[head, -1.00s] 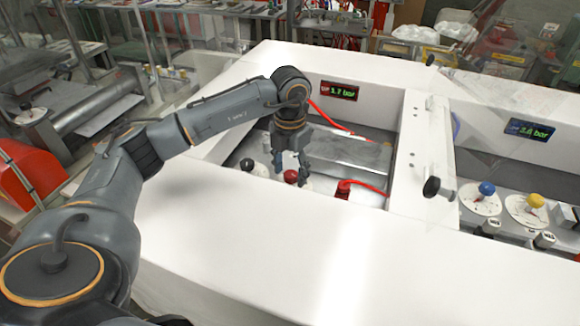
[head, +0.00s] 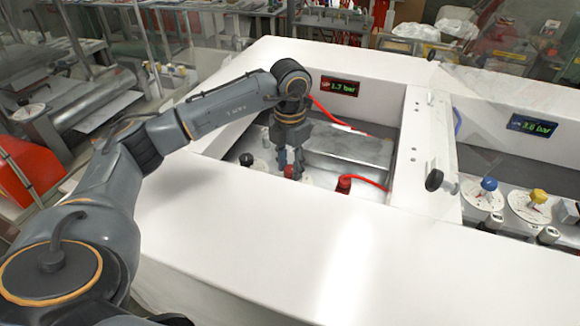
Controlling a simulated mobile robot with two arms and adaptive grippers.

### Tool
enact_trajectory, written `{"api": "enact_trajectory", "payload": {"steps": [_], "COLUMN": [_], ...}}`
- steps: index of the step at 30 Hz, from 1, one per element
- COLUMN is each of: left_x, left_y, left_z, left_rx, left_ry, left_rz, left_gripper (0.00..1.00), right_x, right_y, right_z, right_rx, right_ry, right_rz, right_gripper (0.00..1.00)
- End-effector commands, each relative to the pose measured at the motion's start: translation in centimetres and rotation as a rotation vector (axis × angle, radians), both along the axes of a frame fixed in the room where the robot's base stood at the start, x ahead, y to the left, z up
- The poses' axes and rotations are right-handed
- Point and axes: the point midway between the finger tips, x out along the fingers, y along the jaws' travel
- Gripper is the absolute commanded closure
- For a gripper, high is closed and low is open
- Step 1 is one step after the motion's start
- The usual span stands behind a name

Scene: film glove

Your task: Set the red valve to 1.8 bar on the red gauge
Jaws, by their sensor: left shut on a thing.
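The red gauge (head: 340,87) is a dark display on the inner back wall of the white housing. It seems to read 1.3 bar, though the digits are small. The red valve (head: 290,173) is a red knob in the recess below it, partly hidden by my fingers. My left gripper (head: 289,165) points down from above and is shut on the red valve. My right gripper is not in view.
Blue (head: 488,184) and yellow (head: 538,196) knobs and a blue display (head: 531,125) are in the right bay, beyond a white divider (head: 410,150).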

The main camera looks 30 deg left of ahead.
Motion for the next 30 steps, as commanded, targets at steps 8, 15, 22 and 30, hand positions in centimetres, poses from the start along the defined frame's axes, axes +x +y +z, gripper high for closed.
{"api": "enact_trajectory", "payload": {"steps": [8, 15, 22, 30], "left_x": [0.0, 0.0, 0.1, 0.1], "left_y": [0.0, 0.0, 0.0, -0.1], "left_z": [0.0, 0.1, 2.5, 8.3], "left_rx": [0.000, 0.000, -0.002, -0.002], "left_ry": [-0.001, -0.001, -0.004, -0.006], "left_rz": [0.001, 0.002, 0.002, 0.001], "left_gripper": [0.42, 0.42, 0.42, 0.42], "right_x": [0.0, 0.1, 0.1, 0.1], "right_y": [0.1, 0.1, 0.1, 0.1], "right_z": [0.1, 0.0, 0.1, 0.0], "right_rx": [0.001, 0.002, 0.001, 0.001], "right_ry": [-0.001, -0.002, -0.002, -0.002], "right_rz": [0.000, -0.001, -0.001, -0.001], "right_gripper": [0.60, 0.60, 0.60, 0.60]}}
